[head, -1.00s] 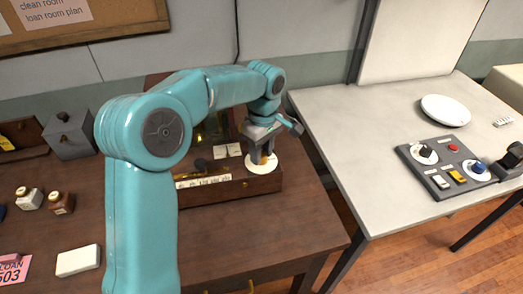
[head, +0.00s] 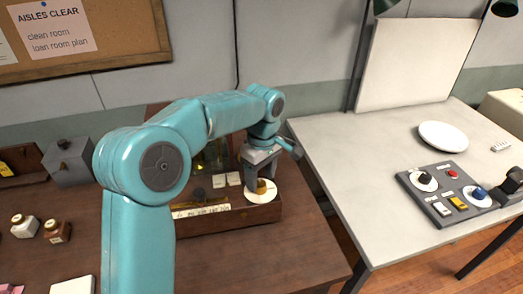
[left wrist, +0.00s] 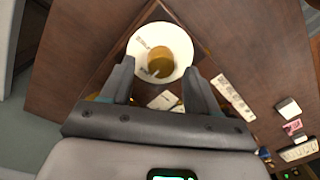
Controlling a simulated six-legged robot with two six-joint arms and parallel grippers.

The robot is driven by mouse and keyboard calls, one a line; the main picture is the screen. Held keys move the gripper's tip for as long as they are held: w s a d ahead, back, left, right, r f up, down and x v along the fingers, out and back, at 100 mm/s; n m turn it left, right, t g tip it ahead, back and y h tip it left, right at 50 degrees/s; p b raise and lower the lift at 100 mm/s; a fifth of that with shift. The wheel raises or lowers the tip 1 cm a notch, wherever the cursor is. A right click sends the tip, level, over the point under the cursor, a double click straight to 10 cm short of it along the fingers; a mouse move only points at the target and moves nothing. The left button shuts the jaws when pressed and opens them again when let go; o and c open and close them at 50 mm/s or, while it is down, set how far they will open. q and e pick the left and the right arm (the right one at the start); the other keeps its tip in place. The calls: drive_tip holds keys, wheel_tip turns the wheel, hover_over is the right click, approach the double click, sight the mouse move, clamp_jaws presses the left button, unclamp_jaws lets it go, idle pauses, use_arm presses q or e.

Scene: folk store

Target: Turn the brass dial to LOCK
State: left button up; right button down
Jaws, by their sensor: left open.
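The brass dial (head: 262,187) stands on a round white plate (head: 262,196) at the right end of a wooden box. In the left wrist view the brass knob (left wrist: 160,61) shows from above on its white plate (left wrist: 144,38), which has small dark markings too blurred to read. My left gripper (head: 262,174) is open and points down at the dial, its two grey fingers on either side of the knob. I cannot tell whether the fingers touch it. The dial's setting cannot be read. My right gripper is not in view.
A grey control panel (head: 440,198) and a white plate (head: 443,136) are on the pale table at right. Small bottles (head: 57,231) and a grey box (head: 70,162) stand at left.

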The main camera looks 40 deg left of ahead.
sight(262, 182)
use_arm(q)
wheel_tip(262, 182, up, 15)
drive_tip(key=p, duration=0.2)
drive_tip(key=shift+w+f, duration=0.2)
drive_tip(key=shift+w, duration=0.05)
